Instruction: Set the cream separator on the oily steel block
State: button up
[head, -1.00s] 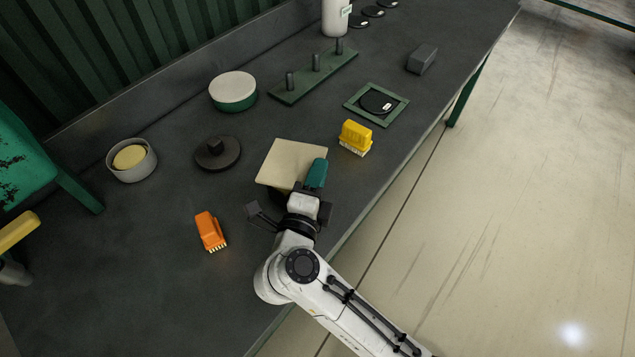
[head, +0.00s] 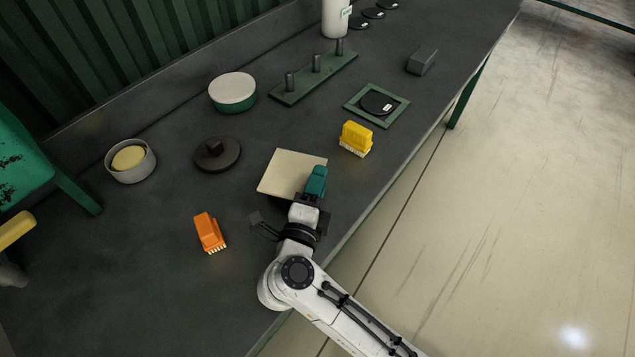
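The cream separator (head: 288,172) is a thin, square cream plate near the front edge of the bench. My gripper (head: 316,182) is at its near right edge, with one teal finger showing over the top. The other finger is hidden below, and the gripper appears shut on that edge. The plate looks held above the bench, with a dark area under its near edge. The steel block (head: 422,60) looks like the small dark grey block farther back, near the bench's right edge, with nothing on it. I cannot tell whether it is oily.
A yellow brush (head: 356,137) and a green square frame around a black coil (head: 378,104) lie between gripper and block. A green pegged rack (head: 300,85), green-and-white round tub (head: 232,92), dark knobbed disc (head: 217,154), grey bowl (head: 130,172) and orange brush (head: 209,231) stand leftward.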

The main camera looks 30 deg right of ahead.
jog(key=v, duration=1.2)
